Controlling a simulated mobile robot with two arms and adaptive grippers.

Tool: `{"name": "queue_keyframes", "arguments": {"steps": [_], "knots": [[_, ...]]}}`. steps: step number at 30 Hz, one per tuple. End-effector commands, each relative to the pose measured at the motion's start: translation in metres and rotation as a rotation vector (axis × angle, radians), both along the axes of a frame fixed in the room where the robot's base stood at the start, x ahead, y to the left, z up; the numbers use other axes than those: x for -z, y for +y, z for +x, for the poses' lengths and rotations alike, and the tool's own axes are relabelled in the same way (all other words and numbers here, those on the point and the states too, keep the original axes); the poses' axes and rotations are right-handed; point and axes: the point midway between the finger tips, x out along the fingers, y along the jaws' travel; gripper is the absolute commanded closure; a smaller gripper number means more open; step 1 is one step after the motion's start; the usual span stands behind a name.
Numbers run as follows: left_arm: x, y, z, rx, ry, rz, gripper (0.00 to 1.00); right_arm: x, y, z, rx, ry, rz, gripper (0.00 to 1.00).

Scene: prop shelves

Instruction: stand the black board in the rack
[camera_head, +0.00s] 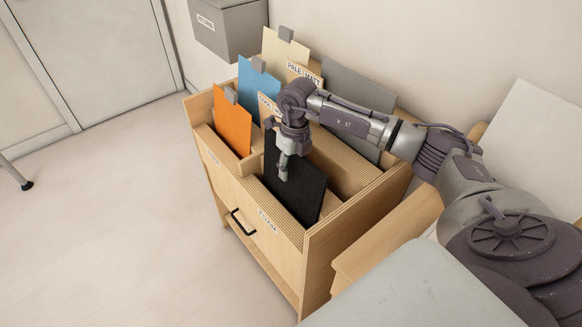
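The black board (305,195) stands slightly tilted in the front right part of the wooden rack (325,240), its lower edge hidden behind the rack's front. My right gripper (283,175) points down at the board's upper left part. A finger shows in front of the board's face, overlapping it. I cannot see whether another finger is behind the board or whether the grip is closed. My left gripper is not in view.
An orange board (232,122), a blue board (260,88), a cream board (285,55) and a grey board (358,95) stand in the other slots. A grey box (232,28) is on the wall behind. My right arm crosses above the rack.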

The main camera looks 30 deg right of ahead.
Motion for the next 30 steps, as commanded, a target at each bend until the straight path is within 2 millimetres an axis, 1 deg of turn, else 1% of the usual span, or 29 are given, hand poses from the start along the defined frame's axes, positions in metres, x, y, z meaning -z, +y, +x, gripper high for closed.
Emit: {"name": "queue_keyframes", "arguments": {"steps": [2,5,8,12,15,18,21,24,30], "knots": [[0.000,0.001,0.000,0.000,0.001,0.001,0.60,-0.004,-0.001,0.001,0.000,-0.002,0.000,0.61],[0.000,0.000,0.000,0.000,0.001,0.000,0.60,-0.017,-0.002,0.001,0.000,-0.004,0.000,0.61],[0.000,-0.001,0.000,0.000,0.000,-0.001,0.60,-0.036,-0.004,0.001,0.001,-0.005,-0.001,0.61],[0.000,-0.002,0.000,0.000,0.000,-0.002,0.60,-0.067,-0.006,0.002,0.001,-0.006,-0.001,0.61],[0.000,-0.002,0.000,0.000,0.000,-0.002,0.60,-0.087,-0.008,0.002,0.000,-0.005,-0.001,0.61],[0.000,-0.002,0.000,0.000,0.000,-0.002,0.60,-0.103,-0.009,0.002,0.000,-0.003,0.000,0.61],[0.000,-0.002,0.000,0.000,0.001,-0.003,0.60,-0.113,-0.010,0.002,0.000,-0.003,0.000,0.61],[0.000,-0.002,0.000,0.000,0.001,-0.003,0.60,-0.118,-0.010,0.001,0.001,0.000,-0.001,0.61],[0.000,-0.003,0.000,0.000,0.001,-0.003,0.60,-0.120,-0.011,0.001,0.000,0.000,0.000,0.61]]}}
